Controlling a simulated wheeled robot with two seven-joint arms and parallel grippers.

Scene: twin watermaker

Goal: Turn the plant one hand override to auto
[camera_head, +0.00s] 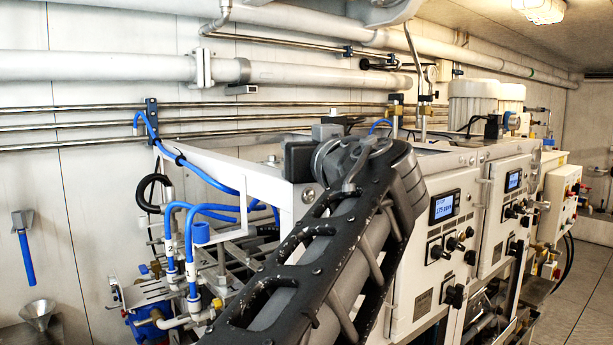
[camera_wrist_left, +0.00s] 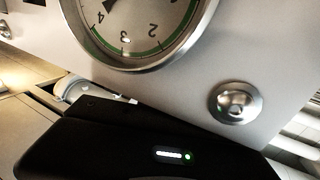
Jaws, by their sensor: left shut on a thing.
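My left arm (camera_head: 345,235) reaches across the middle of the head view and covers part of the near control cabinet (camera_head: 415,285). Its fingertips are hidden there. In the left wrist view the black housing of my left gripper (camera_wrist_left: 130,145), with a small green light, fills the lower part. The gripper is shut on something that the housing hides. Just beyond it are a round gauge (camera_wrist_left: 140,30) and a round metal fitting (camera_wrist_left: 236,103) on a pale panel. I cannot tell which control is the plant one hand override. My right gripper is not in view.
The near cabinet has a lit display (camera_head: 443,208) and several black knobs below it. A second cabinet with a display (camera_head: 513,181) stands further right. Blue hoses (camera_head: 215,180) and fittings crowd the left side. Open floor (camera_head: 585,290) lies at the lower right.

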